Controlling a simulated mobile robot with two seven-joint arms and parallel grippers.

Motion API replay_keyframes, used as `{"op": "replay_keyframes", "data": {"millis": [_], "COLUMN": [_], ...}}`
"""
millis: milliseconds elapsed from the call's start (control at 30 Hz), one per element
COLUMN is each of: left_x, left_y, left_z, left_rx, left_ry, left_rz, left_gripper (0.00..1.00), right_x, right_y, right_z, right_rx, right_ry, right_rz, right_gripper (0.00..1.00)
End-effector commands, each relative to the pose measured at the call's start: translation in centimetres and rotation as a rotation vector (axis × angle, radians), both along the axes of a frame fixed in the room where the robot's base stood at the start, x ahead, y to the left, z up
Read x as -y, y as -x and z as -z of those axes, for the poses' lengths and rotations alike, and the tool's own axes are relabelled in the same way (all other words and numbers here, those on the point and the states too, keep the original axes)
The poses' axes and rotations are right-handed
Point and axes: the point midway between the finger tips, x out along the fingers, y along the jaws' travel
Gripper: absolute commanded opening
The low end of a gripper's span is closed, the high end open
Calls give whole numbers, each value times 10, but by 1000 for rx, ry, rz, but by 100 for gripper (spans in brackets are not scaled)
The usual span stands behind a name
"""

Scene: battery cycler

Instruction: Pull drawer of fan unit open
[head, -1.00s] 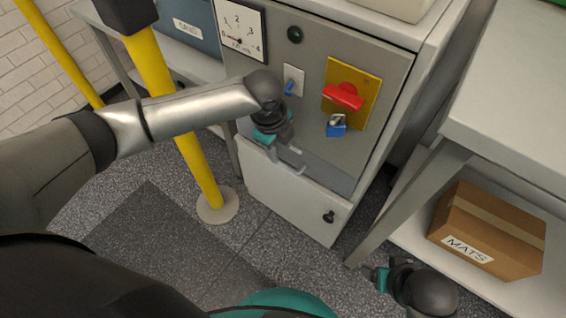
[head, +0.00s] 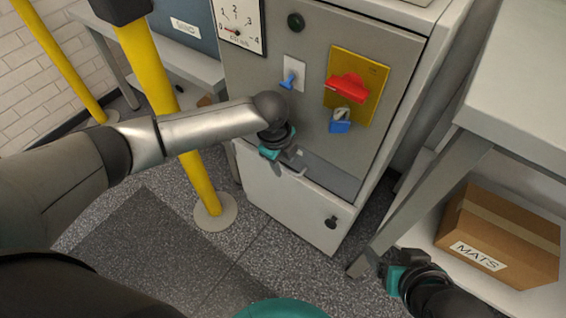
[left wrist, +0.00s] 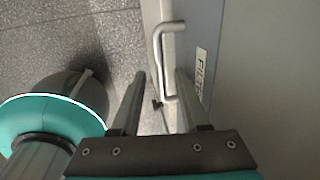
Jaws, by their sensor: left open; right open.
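The fan unit (head: 310,95) is a grey cabinet with a gauge and switches. Its drawer front (head: 328,177) is a narrow blue-grey strip above a pale lower panel. I cannot tell from the head view whether it stands out at all. In the left wrist view a metal bar handle (left wrist: 166,58) sits beside a partly hidden label (left wrist: 202,75). My left gripper (head: 284,163) is open at the drawer front. In the left wrist view its fingers (left wrist: 158,88) lie on either side of the handle's lower part; contact is unclear. My right gripper (head: 388,274) is open and empty, low at the right.
The pale lower panel (head: 285,200) has a black knob (head: 331,222). A blue padlock (head: 340,122) hangs below a red switch (head: 348,87). A yellow post (head: 185,130) stands left, under my left arm. A bench (head: 520,100) and cardboard box (head: 500,235) stand right. Floor before the unit is clear.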

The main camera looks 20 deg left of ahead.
Motion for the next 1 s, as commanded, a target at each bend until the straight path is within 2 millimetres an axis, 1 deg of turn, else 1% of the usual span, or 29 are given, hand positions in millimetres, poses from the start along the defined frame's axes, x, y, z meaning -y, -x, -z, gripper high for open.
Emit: {"op": "replay_keyframes", "data": {"millis": [300, 333, 700, 733, 1000], "left_x": [0, 0, 0, 0, 0], "left_y": [0, 0, 0, 0, 0], "left_z": [1, 1, 1, 1, 1], "left_rx": [0, 0, 0, 0, 0], "left_ry": [0, 0, 0, 0, 0], "left_rz": [0, 0, 0, 0, 0], "left_gripper": [45, 44, 2, 0, 0], "right_x": [-1, -1, -1, -1, -1], "right_y": [-1, -1, -1, -1, -1], "right_z": [0, 0, 0, 0, 0], "right_rx": [10, 9, 9, 9, 8], "right_ry": [-4, -4, -4, -4, -4], "right_rz": [-2, -2, -2, -2, -2], "right_gripper": [77, 77, 77, 77, 77]}}
